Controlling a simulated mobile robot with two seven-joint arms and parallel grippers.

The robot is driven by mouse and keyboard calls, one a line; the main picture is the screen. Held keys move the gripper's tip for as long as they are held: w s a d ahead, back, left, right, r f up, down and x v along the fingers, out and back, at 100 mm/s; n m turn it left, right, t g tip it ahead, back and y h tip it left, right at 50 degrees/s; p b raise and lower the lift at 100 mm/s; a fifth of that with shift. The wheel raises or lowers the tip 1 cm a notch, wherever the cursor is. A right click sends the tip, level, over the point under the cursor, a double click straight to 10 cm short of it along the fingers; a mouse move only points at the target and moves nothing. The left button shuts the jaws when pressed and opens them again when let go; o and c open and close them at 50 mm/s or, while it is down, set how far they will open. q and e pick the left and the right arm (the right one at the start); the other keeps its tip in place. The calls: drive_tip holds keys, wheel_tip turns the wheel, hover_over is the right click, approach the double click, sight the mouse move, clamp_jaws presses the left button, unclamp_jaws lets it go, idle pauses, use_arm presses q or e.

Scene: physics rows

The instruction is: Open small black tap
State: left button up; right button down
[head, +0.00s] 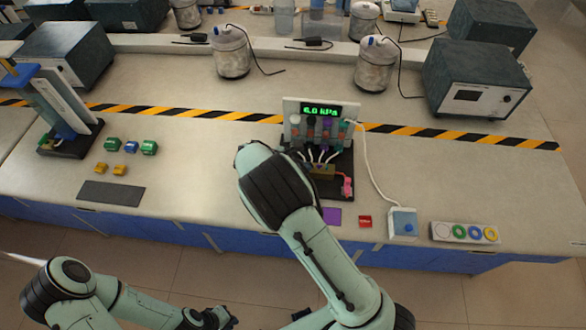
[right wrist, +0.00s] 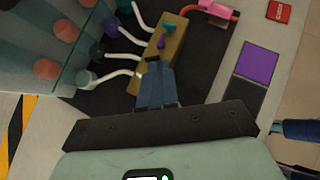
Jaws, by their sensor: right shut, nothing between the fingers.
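The pressure rig (head: 320,135) with the lit 6.0 kPa display stands at mid-table in the head view. Its brass block (right wrist: 165,45) carries a row of small taps, with a teal tap (right wrist: 169,27) and a purple tap (right wrist: 160,42) visible. A small dark piece at the block's near end, possibly the black tap, is mostly hidden by my right gripper (right wrist: 153,68). That gripper is shut and empty, its tips close over this end of the block; contact cannot be told. My left gripper (head: 218,318) is low at the bottom edge, its jaws unclear.
White tubes run from the rig to the block. A pink clamp (head: 347,184) on a red tube, a purple square (head: 332,215), a red block (head: 365,221) and a blue-white box (head: 403,222) lie near the front edge.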

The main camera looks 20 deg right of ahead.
drive_tip(key=shift+d, duration=0.15)
idle(0.3)
drive_tip(key=shift+s+d+f+n, duration=0.1)
drive_tip(key=shift+d+n, duration=0.05)
drive_tip(key=shift+n, duration=0.15)
use_arm(q)
drive_tip(key=shift+s+f+b, duration=0.3)
drive_tip(key=shift+s+f, duration=0.05)
drive_tip(key=shift+s, duration=0.1)
use_arm(e)
drive_tip(key=shift+s+d+t, duration=0.1)
drive_tip(key=shift+t, duration=0.2)
